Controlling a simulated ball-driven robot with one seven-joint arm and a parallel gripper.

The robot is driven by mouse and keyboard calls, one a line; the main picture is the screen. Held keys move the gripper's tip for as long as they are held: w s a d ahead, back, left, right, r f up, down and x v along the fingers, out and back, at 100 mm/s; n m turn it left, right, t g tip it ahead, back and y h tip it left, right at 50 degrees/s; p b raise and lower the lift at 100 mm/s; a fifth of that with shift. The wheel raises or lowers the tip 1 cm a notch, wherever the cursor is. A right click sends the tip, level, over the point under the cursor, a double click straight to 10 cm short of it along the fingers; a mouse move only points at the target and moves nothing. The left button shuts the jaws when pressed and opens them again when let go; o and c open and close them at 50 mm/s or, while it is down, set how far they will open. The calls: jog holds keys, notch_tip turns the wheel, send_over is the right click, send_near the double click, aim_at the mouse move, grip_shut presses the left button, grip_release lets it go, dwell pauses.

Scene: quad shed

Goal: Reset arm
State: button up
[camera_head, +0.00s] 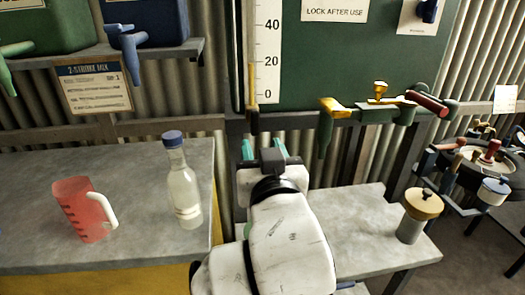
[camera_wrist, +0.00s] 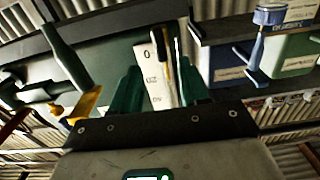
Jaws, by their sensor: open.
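My gripper (camera_head: 265,150) is raised in front of the green tank with the white scale, near the middle of the head view. Its two teal fingers are apart and point away toward the wall. In the wrist view my gripper (camera_wrist: 158,85) shows the fingers spread, with the numbered scale (camera_wrist: 154,78) and a thin yellow-and-dark rod seen between them. Nothing appears held. My white arm reaches up from the bottom of the head view and hides part of the benches.
A red jug (camera_head: 84,210) and a blue-capped bottle (camera_head: 182,185) stand on the left bench (camera_head: 130,175). A yellow-lidded jar (camera_head: 420,215) stands on the right bench (camera_head: 345,210). A green valve bar (camera_head: 375,110) juts out at right; a blue tap (camera_head: 125,45) hangs upper left.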

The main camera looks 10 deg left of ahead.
jog(key=s+d+f+m+g+h, duration=0.1)
jog(key=s+d+f+g+h, duration=0.3)
jog(key=d+f, duration=0.9)
jog(key=s+d+f+m+g+h, duration=0.1)
jog(key=s+d+f+g, duration=0.4)
jog(key=d+f, duration=0.85)
jog(key=s+d+f+g, duration=0.2)
jog(key=s+f, duration=0.2)
jog(key=s, duration=0.4)
jog(key=s+d+f+m+g, duration=0.1)
jog(key=s+d+f+g, duration=0.1)
jog(key=s+f, duration=0.3)
jog(key=s+d+f+g, duration=0.2)
jog(key=s+f, duration=0.3)
jog(key=s, duration=0.7)
jog(key=shift+s+d+f+g+p, duration=0.15)
jog(key=shift+s+d+g+p, duration=0.15)
jog(key=shift+g, duration=0.4)
